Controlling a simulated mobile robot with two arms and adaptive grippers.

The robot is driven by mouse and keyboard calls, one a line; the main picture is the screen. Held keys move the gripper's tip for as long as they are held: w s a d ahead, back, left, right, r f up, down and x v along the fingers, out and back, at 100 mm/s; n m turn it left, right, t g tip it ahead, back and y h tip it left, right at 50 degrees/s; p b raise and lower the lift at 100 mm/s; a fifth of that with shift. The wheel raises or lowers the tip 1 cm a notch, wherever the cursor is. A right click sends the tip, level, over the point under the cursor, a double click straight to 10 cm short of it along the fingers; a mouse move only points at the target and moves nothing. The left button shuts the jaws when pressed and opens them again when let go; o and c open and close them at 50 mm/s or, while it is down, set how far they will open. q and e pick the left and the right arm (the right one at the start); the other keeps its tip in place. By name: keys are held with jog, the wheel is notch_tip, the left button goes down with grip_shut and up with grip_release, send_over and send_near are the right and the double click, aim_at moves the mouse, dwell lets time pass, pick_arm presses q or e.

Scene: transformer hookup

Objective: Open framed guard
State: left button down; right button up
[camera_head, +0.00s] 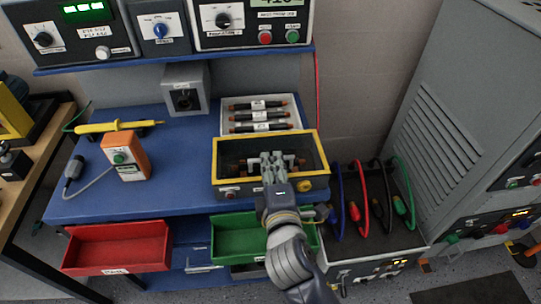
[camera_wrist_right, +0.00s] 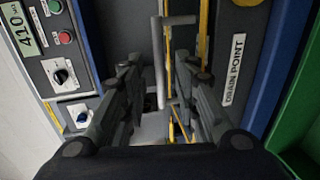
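The yellow-framed guard (camera_head: 240,138) sits on a dark box at the front right of the blue bench in the head view. It appears to lie closed over the box; dark parts show inside the frame. In the right wrist view its yellow edge (camera_wrist_right: 203,30) shows, with a grey bar handle (camera_wrist_right: 159,65) in front. My right gripper (camera_head: 274,160) reaches over the box's front edge. In the wrist view its fingers (camera_wrist_right: 166,80) are apart, with the handle between or just beyond the tips; contact cannot be told. My left gripper is out of view.
A tray of dark rods (camera_head: 262,128) stands behind the box. Red (camera_head: 115,250) and green (camera_head: 232,240) bins hang in front. Coloured cables (camera_head: 362,205) and a grey cabinet (camera_head: 450,110) are right.

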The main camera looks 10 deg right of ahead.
aim_at(268, 150)
jog(key=shift+w+f, duration=0.2)
jog(key=shift+w, duration=0.75)
jog(key=shift+w+f, duration=0.2)
jog(key=shift+w, duration=0.7)
grip_shut()
